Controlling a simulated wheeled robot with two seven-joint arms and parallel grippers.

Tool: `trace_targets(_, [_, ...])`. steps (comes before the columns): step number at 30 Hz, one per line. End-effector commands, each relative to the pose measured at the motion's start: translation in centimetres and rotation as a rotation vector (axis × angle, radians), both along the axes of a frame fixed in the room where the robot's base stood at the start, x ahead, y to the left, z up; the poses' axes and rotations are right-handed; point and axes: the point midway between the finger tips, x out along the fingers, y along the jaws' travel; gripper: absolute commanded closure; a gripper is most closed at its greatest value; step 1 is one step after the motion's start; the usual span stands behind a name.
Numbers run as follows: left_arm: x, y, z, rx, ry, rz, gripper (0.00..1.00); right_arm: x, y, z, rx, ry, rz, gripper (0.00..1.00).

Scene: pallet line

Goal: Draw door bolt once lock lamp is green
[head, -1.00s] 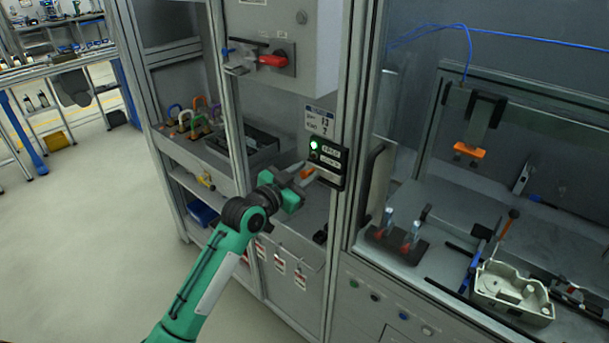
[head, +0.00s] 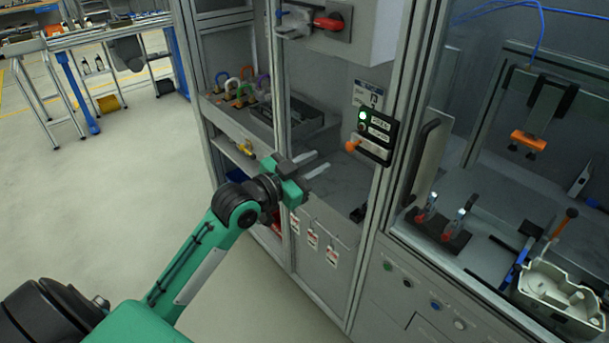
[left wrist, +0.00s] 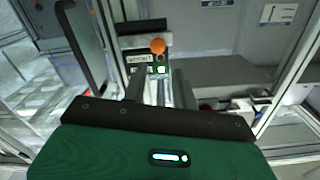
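The lock panel (head: 377,138) is a small black box on the door post, with a lamp (head: 362,115) lit green. An orange knob (head: 352,145), which looks like the bolt's handle, sticks out at the panel's lower left. In the left wrist view the orange knob (left wrist: 158,46) shows ahead of the fingers, with the green lamp (left wrist: 161,70) just below it. My left gripper (head: 312,165) is open and empty, its two pale fingers apart and pointing toward the panel. It stands short of the knob, to its lower left, not touching. My right gripper is not in view.
A dark vertical door handle (head: 423,165) is right of the panel. A red rotary switch (head: 328,23) sits above on the cabinet. Coloured padlocks (head: 238,90) stand on a shelf at left, and red-white tags (head: 313,240) hang below. Open floor lies at left.

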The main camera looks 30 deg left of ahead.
Motion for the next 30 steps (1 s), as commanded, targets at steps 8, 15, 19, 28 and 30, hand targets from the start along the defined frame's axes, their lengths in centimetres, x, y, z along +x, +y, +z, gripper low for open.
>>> trace_targets(8, [-2.4, 0.9, 0.0, -0.001, 0.0, 0.0, 0.72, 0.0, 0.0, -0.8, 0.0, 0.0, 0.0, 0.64])
trace_targets(15, [-2.5, 0.9, 0.0, -0.001, 0.0, 0.0, 0.72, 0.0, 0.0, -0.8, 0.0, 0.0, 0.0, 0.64])
trace_targets(19, [-2.5, 0.9, 0.0, -0.001, 0.0, 0.0, 0.72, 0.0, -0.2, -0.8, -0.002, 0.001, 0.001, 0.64])
trace_targets(28, [-1.5, 1.6, -2.2, -0.012, 0.037, 0.024, 0.72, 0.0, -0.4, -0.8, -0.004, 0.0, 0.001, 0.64])
trace_targets(30, [-0.4, 2.5, -5.1, -0.025, 0.087, 0.054, 0.72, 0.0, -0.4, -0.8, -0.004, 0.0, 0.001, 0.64])
